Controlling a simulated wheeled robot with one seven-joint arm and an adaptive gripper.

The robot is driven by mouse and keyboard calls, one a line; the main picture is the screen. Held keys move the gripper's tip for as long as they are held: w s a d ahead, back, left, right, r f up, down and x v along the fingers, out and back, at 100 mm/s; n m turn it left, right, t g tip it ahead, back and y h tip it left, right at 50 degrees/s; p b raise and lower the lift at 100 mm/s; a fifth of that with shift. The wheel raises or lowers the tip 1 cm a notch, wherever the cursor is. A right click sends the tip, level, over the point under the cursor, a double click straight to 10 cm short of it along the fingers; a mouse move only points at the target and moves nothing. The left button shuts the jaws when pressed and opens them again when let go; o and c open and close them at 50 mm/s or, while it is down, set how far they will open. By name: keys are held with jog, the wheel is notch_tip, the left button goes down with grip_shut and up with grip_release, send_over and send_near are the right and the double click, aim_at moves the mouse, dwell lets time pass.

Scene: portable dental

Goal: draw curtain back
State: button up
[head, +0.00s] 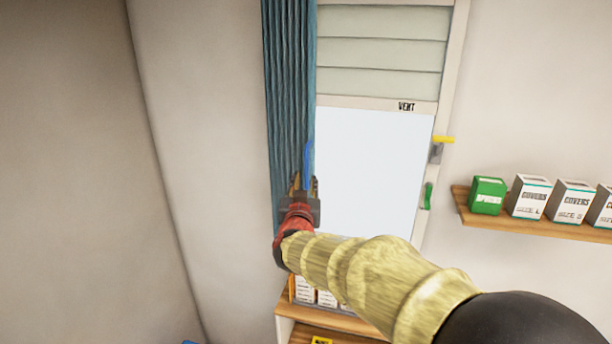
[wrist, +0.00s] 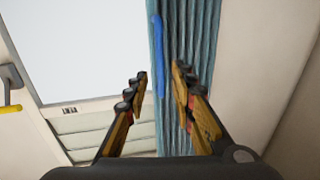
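The teal curtain (head: 288,90) hangs in narrow folds at the left side of the window (head: 375,170). A bright blue strip (head: 309,158) runs along its right edge. My gripper (head: 304,182) is in front of the curtain's right part, just below the strip. In the wrist view my gripper (wrist: 160,72) is open, with its two fingers apart. There the blue strip (wrist: 158,55) and the curtain edge (wrist: 170,120) show between the fingers. I cannot tell whether the fingers touch the cloth. My gripper hides part of the curtain in the head view.
A slatted vent (head: 380,50) is above the pane. A yellow handle (head: 443,139) and a green lever (head: 428,196) are on the right frame. A shelf (head: 530,228) with boxes is at the right. A lower shelf unit (head: 285,305) stands below the window. Bare wall is at the left.

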jog(key=shift+s, duration=1.6)
jog(key=s+a+f+n+g+y, duration=0.1)
jog(key=s+a+f+g+y, duration=0.1)
jog(key=s+a+f+g, duration=0.3)
jog(key=a+f+n+y, duration=0.1)
jog(key=a+f+y, duration=0.1)
jog(key=f, duration=0.5)
jog(key=s+f+n+g+y+b, duration=0.1)
jog(key=s+f+g+b, duration=0.25)
jog(key=s+f, duration=0.35)
jog(key=s+d+f+m+g+h+b, duration=0.1)
jog(key=s+d+f+b, duration=0.6)
jog(key=s+d, duration=0.3)
jog(key=s+d+f+m+g+h+b, duration=0.1)
jog(key=s+d+f+h+b, duration=0.1)
jog(key=s+d+f+b, duration=0.6)
jog(key=s+d+f+m+g+h+b, duration=0.1)
jog(key=s+d+f+g+h+b, duration=0.1)
jog(key=s+d+f+b, duration=0.5)
jog(key=s+d+b, duration=0.3)
jog(key=s+d, duration=0.2)
jog(key=d, duration=0.1)
jog(key=shift+f, duration=0.35)
